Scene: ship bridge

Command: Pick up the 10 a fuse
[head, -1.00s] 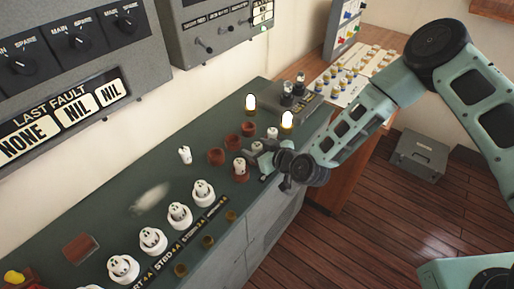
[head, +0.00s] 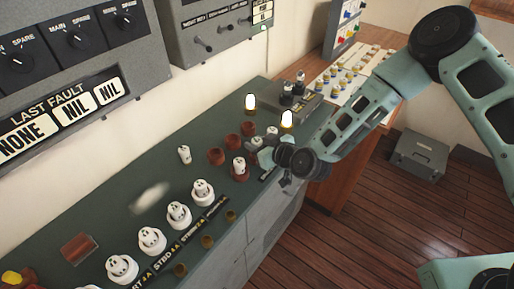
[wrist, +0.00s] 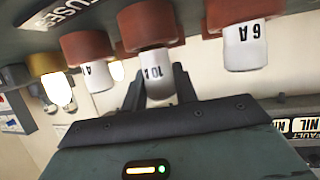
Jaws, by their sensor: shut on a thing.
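The 10 A fuse (wrist: 158,72) is a white cylinder marked "10 A" in the wrist view, which looks upside down. Its end meets a red-brown round holder (wrist: 150,28); I cannot tell whether it is fully seated. My gripper (wrist: 158,84) has a finger on each side of it and is shut on it. In the head view my gripper (head: 262,156) is at the console's right edge, and the fuse (head: 255,143) shows partly behind it. The 6 A fuse (wrist: 245,45) and a fuse marked 4 (wrist: 98,76) sit in holders on either side.
Empty red-brown holders (head: 216,156) and a loose white fuse (head: 184,154) are left of my gripper on the green console (head: 120,215). Two lit lamps (head: 287,119) stand close behind it. A row of white sockets (head: 179,215) lies nearer. A grey box (head: 418,154) is on the floor.

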